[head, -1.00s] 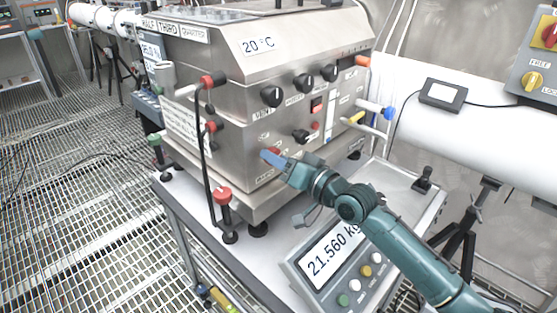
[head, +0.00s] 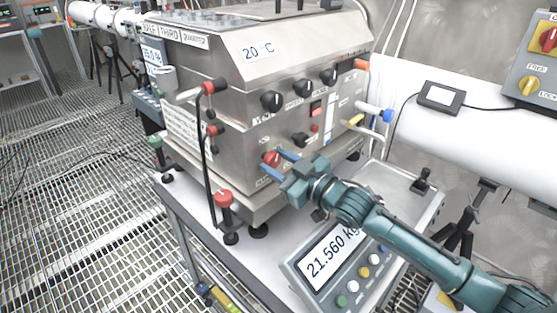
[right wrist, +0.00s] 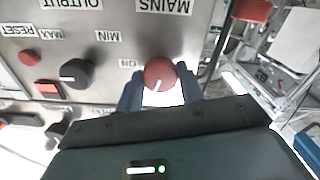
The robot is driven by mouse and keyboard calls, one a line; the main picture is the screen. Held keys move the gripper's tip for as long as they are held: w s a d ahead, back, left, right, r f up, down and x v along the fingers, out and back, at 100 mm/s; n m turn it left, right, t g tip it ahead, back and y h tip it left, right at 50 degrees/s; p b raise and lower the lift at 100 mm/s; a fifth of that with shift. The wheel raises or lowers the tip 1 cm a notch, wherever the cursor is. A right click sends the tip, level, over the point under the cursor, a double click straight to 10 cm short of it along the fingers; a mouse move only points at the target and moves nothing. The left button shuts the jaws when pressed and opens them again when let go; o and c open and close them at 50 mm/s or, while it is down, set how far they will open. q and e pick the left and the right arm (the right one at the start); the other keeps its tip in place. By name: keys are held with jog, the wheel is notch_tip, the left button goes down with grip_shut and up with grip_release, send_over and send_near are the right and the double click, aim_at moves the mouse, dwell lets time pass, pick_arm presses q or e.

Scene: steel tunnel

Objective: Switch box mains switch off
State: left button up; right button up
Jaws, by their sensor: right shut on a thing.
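The steel switch box (head: 235,135) stands on a cart in the head view. Its mains switch (head: 271,158) is a round red knob low on the front face. In the right wrist view the red knob (right wrist: 159,73) sits by an upside-down MAINS label, with an ON label beside it. A white mark on the knob points down and slightly left in that view. My right gripper (head: 275,161) has one blue finger on each side of the knob and is shut on it. The fingers (right wrist: 158,90) also show in the right wrist view. My left gripper is out of view.
Black knobs (head: 271,100) and a red rectangular button (head: 316,108) are on the same face. A scale display reading 21.560 kg (head: 332,255) lies below my right arm.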

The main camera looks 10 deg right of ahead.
jog(key=shift+n+p, duration=0.35)
jog(key=shift+n, duration=1.15)
jog(key=o, duration=1)
notch_tip(320, 180, up, 10)
